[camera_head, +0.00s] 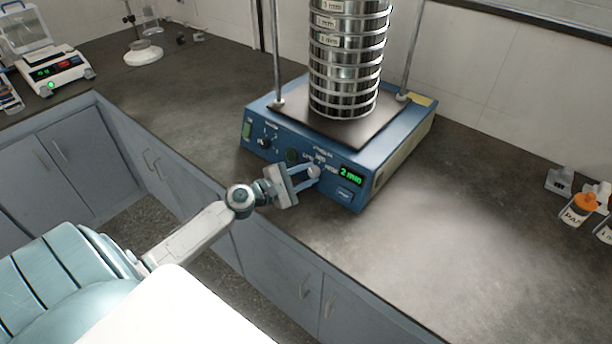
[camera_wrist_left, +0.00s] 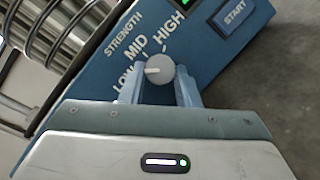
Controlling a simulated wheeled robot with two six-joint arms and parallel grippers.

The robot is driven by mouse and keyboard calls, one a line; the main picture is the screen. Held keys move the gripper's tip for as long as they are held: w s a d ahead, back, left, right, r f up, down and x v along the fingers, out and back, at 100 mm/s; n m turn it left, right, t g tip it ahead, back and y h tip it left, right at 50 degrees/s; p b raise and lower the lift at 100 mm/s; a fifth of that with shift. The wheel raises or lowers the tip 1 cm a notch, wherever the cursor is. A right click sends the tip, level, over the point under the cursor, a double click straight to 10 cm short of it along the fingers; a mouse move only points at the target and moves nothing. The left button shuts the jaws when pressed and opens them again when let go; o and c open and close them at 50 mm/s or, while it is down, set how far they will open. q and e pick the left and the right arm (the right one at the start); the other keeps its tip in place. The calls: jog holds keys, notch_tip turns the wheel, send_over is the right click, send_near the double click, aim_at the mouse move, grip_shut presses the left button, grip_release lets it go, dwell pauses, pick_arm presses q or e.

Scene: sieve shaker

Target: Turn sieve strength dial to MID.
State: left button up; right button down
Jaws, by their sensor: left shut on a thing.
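The blue sieve shaker (camera_head: 268,155) stands on the counter with a stack of metal sieves (camera_head: 345,70) on top. Its grey strength dial (camera_wrist_left: 160,78) is on the front panel, below the STRENGTH label, with LOW, MID and HIGH marked around it. The dial's white pointer faces left in the left wrist view, on the LOW side of MID. My left gripper (camera_head: 312,175) is at the panel, its two fingers on either side of the dial and shut on it. The fingers hide part of the dial. My right gripper is not in view.
A green display (camera_head: 350,175) and a START button (camera_wrist_left: 235,14) sit beside the dial. A small black knob (camera_head: 264,143) is farther left on the panel.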

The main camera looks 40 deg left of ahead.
pick_arm(q)
jog(key=m, duration=0.1)
jog(key=m+g, duration=0.1)
jog(key=m, duration=0.1)
jog(key=shift+r+h, duration=0.25)
jog(key=shift+h, duration=0.05)
jog(key=m+g, duration=0.1)
jog(key=m, duration=0.1)
jog(key=m+g, duration=0.1)
jog(key=shift+w+a+r+m+p, duration=0.1)
jog(key=shift+r+m+p, duration=0.05)
jog(key=shift+m+p, duration=0.2)
jog(key=shift+r+m+g, duration=0.1)
jog(key=shift+m+g, duration=0.2)
jog(key=shift+m, duration=0.65)
jog(key=shift+m+p, duration=0.3)
jog(key=shift+m, duration=0.2)
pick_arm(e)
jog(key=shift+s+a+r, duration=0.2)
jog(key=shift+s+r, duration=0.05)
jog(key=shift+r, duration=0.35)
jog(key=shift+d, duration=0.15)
pick_arm(q)
jog(key=o, duration=1)
jog(key=shift+c, duration=0.2)
jog(key=shift+w, duration=0.1)
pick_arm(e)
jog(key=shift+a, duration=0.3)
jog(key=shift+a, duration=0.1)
